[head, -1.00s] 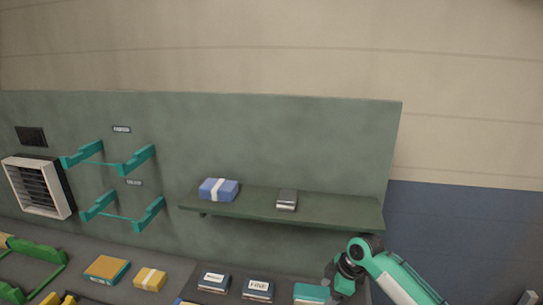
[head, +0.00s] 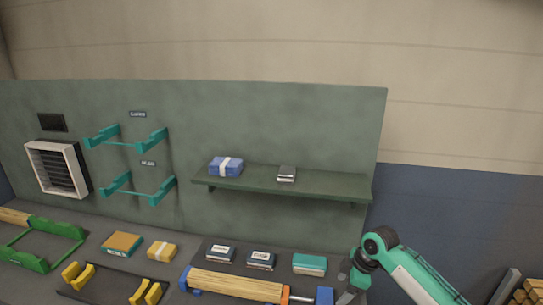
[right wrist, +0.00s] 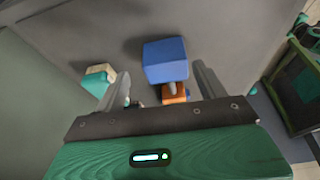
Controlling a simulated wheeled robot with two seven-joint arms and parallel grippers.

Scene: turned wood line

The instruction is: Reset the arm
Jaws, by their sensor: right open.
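My right gripper (head: 350,285) is at the lower right of the head view, at the right end of the bench. In the right wrist view its two fingers (right wrist: 165,90) stand apart with nothing between them that I can see held. A blue block-shaped end (right wrist: 166,60) of the clamp shows beyond the fingers, with an orange part below it. In the head view the clamp's blue end (head: 325,296) is just left of the gripper. My left gripper is not in view.
A wooden piece (head: 237,284) lies along the clamp. A teal-and-tan block (head: 309,264) sits behind it, near my right gripper. Teal brackets (head: 140,190) stick out from the panel.

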